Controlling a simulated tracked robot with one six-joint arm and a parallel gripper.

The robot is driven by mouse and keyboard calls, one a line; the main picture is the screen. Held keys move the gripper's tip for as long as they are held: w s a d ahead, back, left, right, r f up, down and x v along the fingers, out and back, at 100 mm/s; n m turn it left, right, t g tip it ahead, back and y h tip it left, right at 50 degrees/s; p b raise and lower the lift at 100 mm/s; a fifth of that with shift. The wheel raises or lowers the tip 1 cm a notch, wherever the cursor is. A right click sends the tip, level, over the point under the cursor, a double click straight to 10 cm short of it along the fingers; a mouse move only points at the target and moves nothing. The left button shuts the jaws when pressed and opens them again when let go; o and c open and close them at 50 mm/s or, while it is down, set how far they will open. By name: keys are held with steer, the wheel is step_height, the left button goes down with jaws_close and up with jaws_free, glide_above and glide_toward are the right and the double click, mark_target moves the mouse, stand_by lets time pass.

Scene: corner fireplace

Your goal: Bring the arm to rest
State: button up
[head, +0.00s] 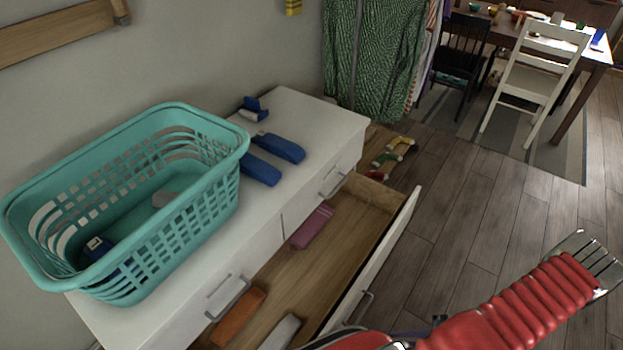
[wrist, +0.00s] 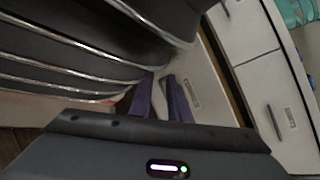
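My red arm (head: 520,306) reaches across the lower right of the head view, over the floor beside the open drawer. Its fingertips cannot be made out there. In the wrist view my gripper (wrist: 160,80) shows two dark purple fingers with a narrow pale gap between them. It looks open, and I see nothing held. A large dark ribbed form with bright metal edges fills the upper left of the wrist view.
The white dresser (head: 335,117) bears a teal basket (head: 190,215) and several blue things. Its open drawer (head: 335,235) holds a pink thing (head: 312,226), an orange thing (head: 238,316) and a grey thing (head: 281,332). The wood floor (head: 470,215) is mostly clear toward the table (head: 510,32) and white chair (head: 533,80).

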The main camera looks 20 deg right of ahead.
steer(key=w+r+n+g+h, duration=0.2)
steer(key=w+r+g, duration=0.15)
steer(key=r, duration=0.65)
steer(key=w+r+n+g+h, duration=0.2)
steer(key=w+r+h, duration=0.15)
steer(key=r, duration=0.55)
steer(key=w+r+n+g+h, duration=0.1)
steer(key=w+r+n+g, duration=0.2)
steer(key=r, duration=0.7)
steer(key=w+a+r+n+t+h, duration=0.2)
steer(key=a+r+n+t, duration=0.1)
steer(key=a+r, duration=0.9)
steer(key=w+a+r+n+t+h, duration=0.2)
steer(key=a+r+n, duration=0.4)
steer(key=a+r, duration=0.5)
steer(key=shift+w+a+r+t, duration=0.35)
steer(key=shift+w+r+t, duration=0.15)
steer(key=shift+r+t, duration=0.3)
steer(key=shift+f+h, duration=0.1)
steer(key=shift+h, duration=0.15)
